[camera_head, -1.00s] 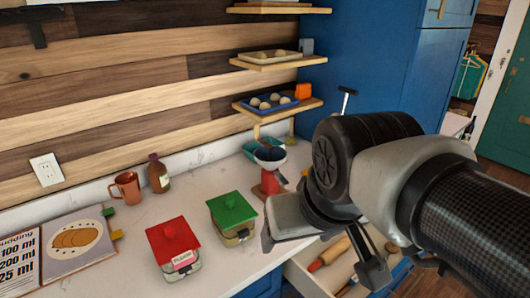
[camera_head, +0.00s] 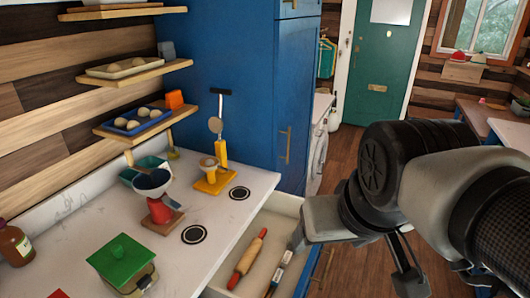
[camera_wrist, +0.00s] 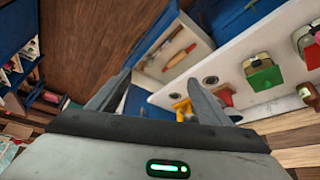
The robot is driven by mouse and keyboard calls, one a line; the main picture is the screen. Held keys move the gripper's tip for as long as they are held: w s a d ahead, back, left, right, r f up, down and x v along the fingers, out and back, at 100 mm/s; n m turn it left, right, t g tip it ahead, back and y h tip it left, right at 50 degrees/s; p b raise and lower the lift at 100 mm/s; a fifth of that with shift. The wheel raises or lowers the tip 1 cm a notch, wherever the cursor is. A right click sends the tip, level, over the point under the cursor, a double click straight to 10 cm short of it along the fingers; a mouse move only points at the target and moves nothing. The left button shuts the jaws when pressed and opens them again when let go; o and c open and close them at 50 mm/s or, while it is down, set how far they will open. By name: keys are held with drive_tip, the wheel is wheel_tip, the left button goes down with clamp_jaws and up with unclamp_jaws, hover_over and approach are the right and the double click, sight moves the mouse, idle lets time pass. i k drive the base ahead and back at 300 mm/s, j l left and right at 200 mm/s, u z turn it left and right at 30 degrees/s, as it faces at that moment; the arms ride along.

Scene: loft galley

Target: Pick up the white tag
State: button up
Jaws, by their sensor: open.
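I cannot make out a separate white tag for certain in either current view. A small white patch (camera_head: 287,257) shows on a slim object in the open drawer (camera_head: 252,283), too small to identify. My gripper (camera_wrist: 160,88) is open, with nothing between its fingers in the wrist view. In the head view my arm stands in front of the right part of the scene, near the drawer, and hides part of the floor.
The drawer also holds a rolling pin (camera_head: 250,255). On the counter stand a green-lidded canister (camera_head: 121,260), a red scale (camera_head: 160,208), a yellow stand (camera_head: 213,180) and a brown bottle (camera_head: 14,245). A blue cabinet (camera_head: 245,80) rises behind. Open floor (camera_head: 345,150) lies beyond.

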sight(286, 259)
drive_tip(key=l+u, duration=0.3)
drive_tip(key=l, duration=0.65)
drive_tip(key=i+l+u, duration=0.1)
drive_tip(key=l, duration=0.25)
drive_tip(key=i+l+u, duration=0.15)
drive_tip(key=l, duration=0.2)
drive_tip(key=i+l+u, duration=0.1)
drive_tip(key=l, duration=0.3)
drive_tip(key=i+l+u, duration=0.3)
drive_tip(key=i+l, duration=0.25)
